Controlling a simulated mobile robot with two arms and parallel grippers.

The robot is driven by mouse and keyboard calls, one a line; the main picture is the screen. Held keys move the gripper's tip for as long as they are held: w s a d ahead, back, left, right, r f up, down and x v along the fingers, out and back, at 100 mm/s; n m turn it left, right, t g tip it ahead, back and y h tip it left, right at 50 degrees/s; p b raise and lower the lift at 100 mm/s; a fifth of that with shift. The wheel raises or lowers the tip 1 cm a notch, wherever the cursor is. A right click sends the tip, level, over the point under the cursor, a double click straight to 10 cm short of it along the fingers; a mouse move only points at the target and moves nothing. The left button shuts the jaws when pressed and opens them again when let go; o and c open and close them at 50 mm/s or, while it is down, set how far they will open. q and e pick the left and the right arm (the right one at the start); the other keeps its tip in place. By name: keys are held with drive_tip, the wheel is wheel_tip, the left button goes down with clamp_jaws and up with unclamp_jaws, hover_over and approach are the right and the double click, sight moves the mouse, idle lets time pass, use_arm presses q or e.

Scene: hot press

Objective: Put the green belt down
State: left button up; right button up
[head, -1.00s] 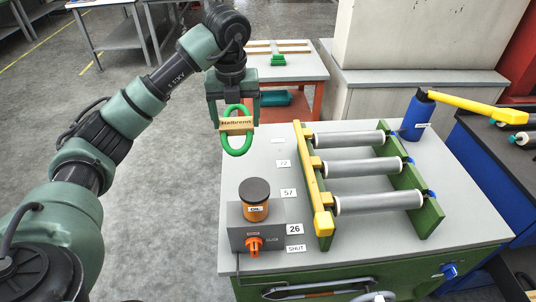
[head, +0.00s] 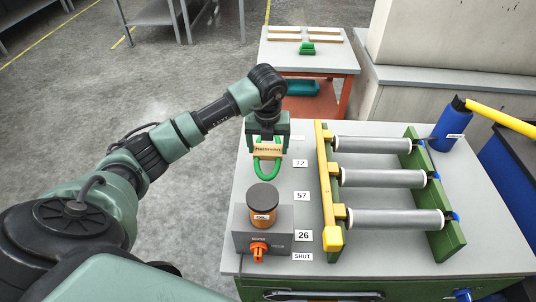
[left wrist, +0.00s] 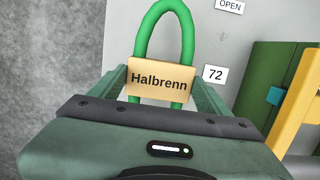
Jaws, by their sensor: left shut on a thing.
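The green belt (head: 267,168) is a loop with a tan "Halbrenn" label (head: 267,149). My left gripper (head: 267,146) is shut on it at the label, over the left part of the grey bench top (head: 470,243), behind the orange jar. In the left wrist view the green belt (left wrist: 166,12) loops out beyond the fingers, with the label (left wrist: 160,82) between them. I cannot tell whether the belt touches the bench. My right gripper is not in view.
A grey box (head: 290,238) with an orange jar (head: 263,210) and orange knob stands at the front. Three grey rollers (head: 385,178) in a green and yellow frame lie to the right. Number cards (head: 302,196) lie between. A blue cylinder (head: 446,130) stands behind right.

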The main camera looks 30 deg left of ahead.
sight(268, 150)
use_arm(q)
drive_tip(key=shift+f, duration=0.35)
wheel_tip(268, 150, down, 4)
drive_tip(key=shift+r+p, duration=0.25)
drive_tip(key=shift+p, duration=0.15)
drive_tip(key=shift+f, duration=0.25)
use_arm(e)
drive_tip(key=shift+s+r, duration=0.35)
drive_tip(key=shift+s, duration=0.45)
use_arm(q)
drive_tip(key=shift+f, duration=0.2)
drive_tip(key=o, duration=1.5)
drive_tip(key=shift+r, duration=0.1)
drive_tip(key=shift+c, duration=0.2)
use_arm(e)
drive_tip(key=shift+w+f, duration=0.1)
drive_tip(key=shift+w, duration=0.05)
use_arm(q)
drive_tip(key=shift+r, duration=0.15)
